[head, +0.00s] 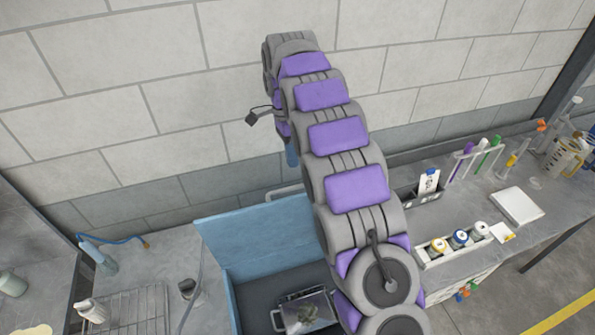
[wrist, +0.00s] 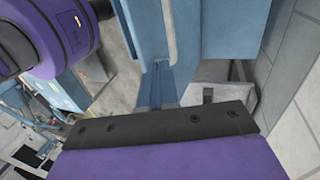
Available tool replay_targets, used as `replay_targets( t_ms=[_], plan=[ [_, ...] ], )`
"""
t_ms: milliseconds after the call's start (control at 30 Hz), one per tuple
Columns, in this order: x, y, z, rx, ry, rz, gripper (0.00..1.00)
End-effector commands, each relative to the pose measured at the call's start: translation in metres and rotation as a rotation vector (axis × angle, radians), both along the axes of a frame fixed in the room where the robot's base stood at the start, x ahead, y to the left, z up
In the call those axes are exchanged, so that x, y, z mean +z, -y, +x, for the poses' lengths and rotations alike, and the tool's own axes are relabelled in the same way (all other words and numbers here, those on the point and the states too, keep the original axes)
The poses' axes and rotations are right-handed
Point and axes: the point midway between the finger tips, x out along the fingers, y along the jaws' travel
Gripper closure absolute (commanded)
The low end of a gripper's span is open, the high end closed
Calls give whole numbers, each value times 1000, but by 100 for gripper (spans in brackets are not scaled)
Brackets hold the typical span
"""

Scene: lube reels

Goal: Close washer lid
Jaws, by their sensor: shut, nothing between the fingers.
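The washer is a blue box with a dark grey interior (head: 270,285), low in the middle of the head view. Its light blue lid (head: 255,238) stands raised, open, along the back by the wall. A grey handle (head: 285,190) shows just behind the lid's top edge. In the wrist view, large light blue panels that look like the lid (wrist: 235,30) fill the upper middle. My gripper (wrist: 158,85) shows as narrow darker blue fingers, shut and empty. It points toward the panels; I cannot tell whether it touches. In the head view my arm mostly hides it.
A metal tray (head: 308,312) with handles sits inside the washer. A wire rack (head: 125,305) stands on the left bench. The right bench (head: 465,262) holds bottles, tubes and a white box (head: 517,206). The block wall (head: 180,60) is close behind.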

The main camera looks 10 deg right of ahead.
Motion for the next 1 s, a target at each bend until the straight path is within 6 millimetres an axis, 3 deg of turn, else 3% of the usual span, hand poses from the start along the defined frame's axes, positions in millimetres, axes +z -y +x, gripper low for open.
replay_targets(
  t_ms=[700, 1000],
  plan=[
    [-77, 9, -23, 0, -5, 3, 100],
    [-93, 10, -28, 0, -4, 3, 100]
  ],
)
